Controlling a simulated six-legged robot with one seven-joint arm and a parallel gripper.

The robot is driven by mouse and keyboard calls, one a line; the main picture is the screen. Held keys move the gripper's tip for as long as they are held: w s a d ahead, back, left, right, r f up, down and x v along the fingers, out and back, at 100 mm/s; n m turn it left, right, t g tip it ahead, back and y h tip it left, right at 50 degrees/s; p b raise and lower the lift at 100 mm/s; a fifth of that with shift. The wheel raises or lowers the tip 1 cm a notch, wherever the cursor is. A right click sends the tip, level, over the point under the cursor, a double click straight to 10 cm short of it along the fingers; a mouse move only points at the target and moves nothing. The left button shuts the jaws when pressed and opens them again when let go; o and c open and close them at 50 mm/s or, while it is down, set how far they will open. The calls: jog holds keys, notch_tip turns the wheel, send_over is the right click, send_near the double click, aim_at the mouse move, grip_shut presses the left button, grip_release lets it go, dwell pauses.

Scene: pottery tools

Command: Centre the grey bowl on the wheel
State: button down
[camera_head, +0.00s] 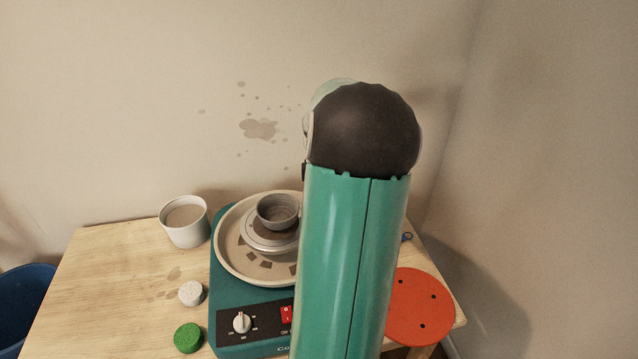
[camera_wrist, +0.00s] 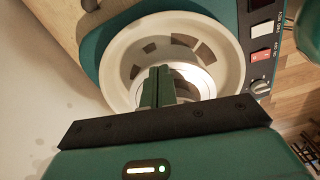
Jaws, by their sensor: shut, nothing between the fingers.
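The grey bowl (camera_head: 276,221) stands upright on the wheel (camera_head: 256,242) in the head view. It appears off-centre towards the back and right, though my arm hides the wheel's right part. A pale splash pan (camera_head: 226,258) surrounds the wheel on the teal machine. In the wrist view my gripper (camera_wrist: 158,72) has its green fingers together with nothing between them. They overlap the wheel (camera_wrist: 203,82) and point into the pan (camera_wrist: 116,58). I cannot make out the bowl there; the fingers and gripper body may hide it. My gripper is hidden behind my arm in the head view.
A white cup (camera_head: 184,228) stands left of the machine. A speckled pale piece (camera_head: 191,293) and a green round piece (camera_head: 188,338) lie near its front left. An orange round top with holes (camera_head: 418,306) is at right. The table's left side is mostly clear.

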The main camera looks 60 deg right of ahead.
aim_at(297, 209)
jog(key=w+f, duration=0.1)
jog(key=a+f, duration=0.1)
jog(key=w+f, duration=0.1)
jog(key=shift+w+a, duration=0.3)
jog(key=shift+w, duration=0.05)
jog(key=shift+w+a, duration=0.2)
jog(key=shift+w, duration=0.25)
jog(key=shift+w+a, duration=0.3)
jog(key=shift+w, duration=0.2)
jog(key=shift+w+a, duration=0.25)
jog(key=shift+w, duration=0.2)
